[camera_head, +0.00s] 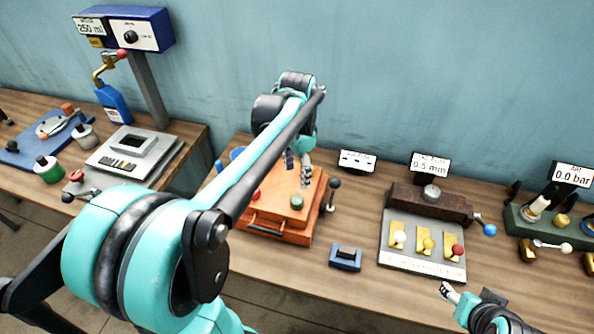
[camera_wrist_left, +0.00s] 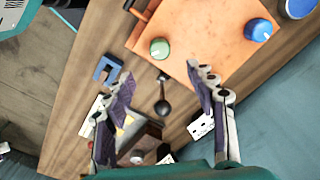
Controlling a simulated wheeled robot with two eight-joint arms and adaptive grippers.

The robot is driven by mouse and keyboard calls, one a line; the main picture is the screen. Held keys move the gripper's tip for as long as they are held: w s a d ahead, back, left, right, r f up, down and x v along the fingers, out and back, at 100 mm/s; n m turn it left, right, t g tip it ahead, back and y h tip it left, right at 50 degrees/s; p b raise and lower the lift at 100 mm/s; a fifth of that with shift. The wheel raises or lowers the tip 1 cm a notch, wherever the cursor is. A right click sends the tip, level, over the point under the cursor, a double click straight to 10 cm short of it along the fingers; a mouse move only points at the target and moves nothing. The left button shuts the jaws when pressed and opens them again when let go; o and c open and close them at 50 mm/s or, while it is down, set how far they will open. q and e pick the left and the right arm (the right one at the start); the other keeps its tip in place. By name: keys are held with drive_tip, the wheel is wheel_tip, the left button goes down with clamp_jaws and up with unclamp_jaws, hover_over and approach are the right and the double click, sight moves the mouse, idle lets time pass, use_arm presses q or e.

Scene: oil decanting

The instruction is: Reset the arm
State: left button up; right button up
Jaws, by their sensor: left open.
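My left arm reaches in from the left in the head view. Its gripper (camera_head: 303,172) hangs over the orange box (camera_head: 280,222), partly hidden by my arm. In the left wrist view the two fingers of the left gripper (camera_wrist_left: 160,82) are spread apart with nothing between them. The orange box (camera_wrist_left: 195,30) shows beyond the fingers, with a green knob (camera_wrist_left: 160,48) and a blue knob (camera_wrist_left: 258,30) on top. My right gripper (camera_head: 450,291) shows at the lower right of the head view, over the table's front part; its opening is unclear.
A blue block (camera_head: 345,257) lies right of the box. A grey plate (camera_head: 408,258) with several colored knobs and a brown device is further right, near a 0.5 mm sign (camera_head: 430,163). Bare wood lies in front.

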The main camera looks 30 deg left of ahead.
idle(0.3)
use_arm(q)
drive_tip(key=s+d+f+n+t+b, duration=0.5)
drive_tip(key=s+d+f+t, duration=0.2)
drive_tip(key=s+d, duration=0.3)
drive_tip(key=shift+s+d+f+n+b, duration=0.15)
drive_tip(key=shift+s+f+n+b, duration=0.25)
drive_tip(key=shift+f, duration=0.35)
drive_tip(key=shift+s, duration=0.1)
